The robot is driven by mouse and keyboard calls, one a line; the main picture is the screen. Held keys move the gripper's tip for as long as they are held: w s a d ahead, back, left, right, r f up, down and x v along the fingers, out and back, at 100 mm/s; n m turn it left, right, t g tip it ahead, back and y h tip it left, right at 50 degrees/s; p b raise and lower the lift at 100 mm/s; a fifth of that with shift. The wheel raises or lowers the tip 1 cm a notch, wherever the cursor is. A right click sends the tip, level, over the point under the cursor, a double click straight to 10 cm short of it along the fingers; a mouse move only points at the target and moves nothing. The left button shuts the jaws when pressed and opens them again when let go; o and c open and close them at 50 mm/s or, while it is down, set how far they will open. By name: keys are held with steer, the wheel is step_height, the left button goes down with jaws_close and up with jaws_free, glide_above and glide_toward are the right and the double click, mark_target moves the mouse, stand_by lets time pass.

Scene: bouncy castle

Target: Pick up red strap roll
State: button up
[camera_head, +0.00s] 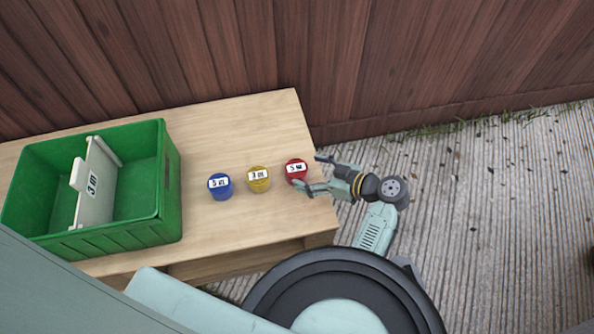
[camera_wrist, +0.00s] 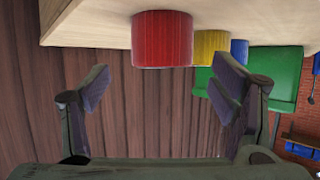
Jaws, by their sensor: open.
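The red strap roll (camera_head: 296,166) stands on the wooden table near its right end, with a white label on top. My gripper (camera_head: 308,173) is open and comes in from the right, its two fingers spread on either side of the roll's right edge. In the wrist view, which looks upside down, the red strap roll (camera_wrist: 162,40) shows ahead of the spread fingers of my gripper (camera_wrist: 163,86), slightly above the middle of the gap. Nothing is held between the fingers.
A yellow roll (camera_head: 259,179) and a blue roll (camera_head: 220,187) stand in a row left of the red one on the table (camera_head: 240,125). A green crate (camera_head: 160,195) with a labelled divider (camera_head: 95,185) stands at the left. A wooden wall (camera_head: 330,60) runs behind.

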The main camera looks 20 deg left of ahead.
mark_target(300, 170)
steer(key=p+x, duration=0.1)
steer(key=x, duration=0.4)
steer(key=shift+s+a, duration=0.1)
steer(key=c, duration=1.4)
